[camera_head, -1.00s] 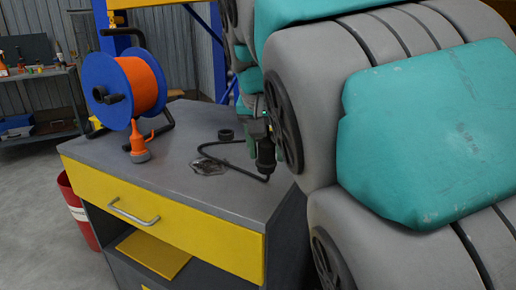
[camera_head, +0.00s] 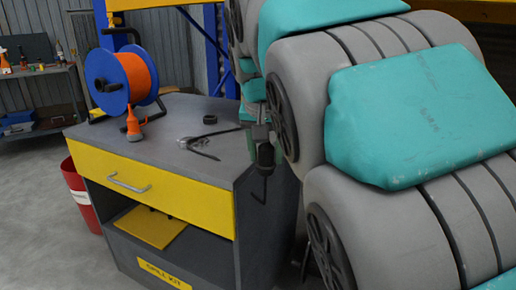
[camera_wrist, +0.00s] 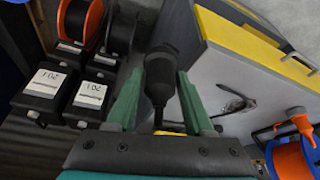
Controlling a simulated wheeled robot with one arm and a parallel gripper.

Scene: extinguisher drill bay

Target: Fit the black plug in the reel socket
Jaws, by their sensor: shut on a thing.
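My gripper (camera_wrist: 160,100) is shut on the black plug (camera_wrist: 160,68), which sticks out beyond the green fingers in the wrist view. In the head view the plug (camera_head: 265,155) is upright at the right edge of the grey cabinet top, and my arm hides most of the gripper. A dark cable hangs below the plug. The cable reel (camera_head: 137,78), with blue flanges and orange cable, stands at the back left of the cabinet, well away from the plug. A dark fitting (camera_head: 106,86) shows on its near blue side. An orange connector (camera_head: 133,125) stands beside the reel.
The grey cabinet (camera_head: 165,135) has a yellow drawer with a handle. A red bin (camera_head: 82,195) stands left. Black boxes (camera_wrist: 85,95) show in the wrist view.

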